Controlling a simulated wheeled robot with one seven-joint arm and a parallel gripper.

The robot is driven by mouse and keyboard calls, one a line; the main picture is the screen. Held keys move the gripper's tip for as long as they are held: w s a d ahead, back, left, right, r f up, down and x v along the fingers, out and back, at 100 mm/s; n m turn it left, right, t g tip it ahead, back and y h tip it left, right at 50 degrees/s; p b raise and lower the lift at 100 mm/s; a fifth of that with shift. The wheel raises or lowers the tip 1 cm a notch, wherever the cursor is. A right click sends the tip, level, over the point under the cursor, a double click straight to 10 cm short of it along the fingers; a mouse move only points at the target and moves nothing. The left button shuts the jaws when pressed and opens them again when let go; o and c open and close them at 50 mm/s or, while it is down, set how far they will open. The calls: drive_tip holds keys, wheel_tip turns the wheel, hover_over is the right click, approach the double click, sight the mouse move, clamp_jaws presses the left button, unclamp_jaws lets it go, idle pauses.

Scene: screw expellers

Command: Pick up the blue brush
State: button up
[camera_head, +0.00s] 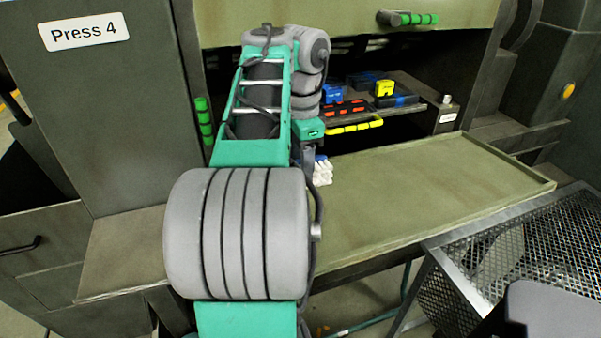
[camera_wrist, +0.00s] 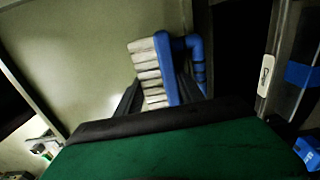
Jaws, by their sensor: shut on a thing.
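The blue brush shows in the wrist view with a blue back (camera_wrist: 165,62), a curved blue handle at its right and white bristles at its left. My gripper (camera_wrist: 160,98) is shut on the brush, with a dark finger on each side of it. In the head view, my gripper (camera_head: 311,158) is mostly hidden by my arm, in front of the shelf. The white bristles of the brush (camera_head: 323,175) show just below it, over the left part of the green tray-like ledge. I cannot tell whether the brush touches the ledge.
The ledge (camera_head: 430,190) is bare to the right. Behind it, a small shelf (camera_head: 415,112) holds blue, yellow and black items, a black and red holder (camera_head: 346,109) and a yellow handle (camera_head: 355,127). A metal mesh basket (camera_head: 520,255) stands at the lower right.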

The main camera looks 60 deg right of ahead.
drive_tip(key=c, duration=0.4)
drive_tip(key=shift+r, duration=0.15)
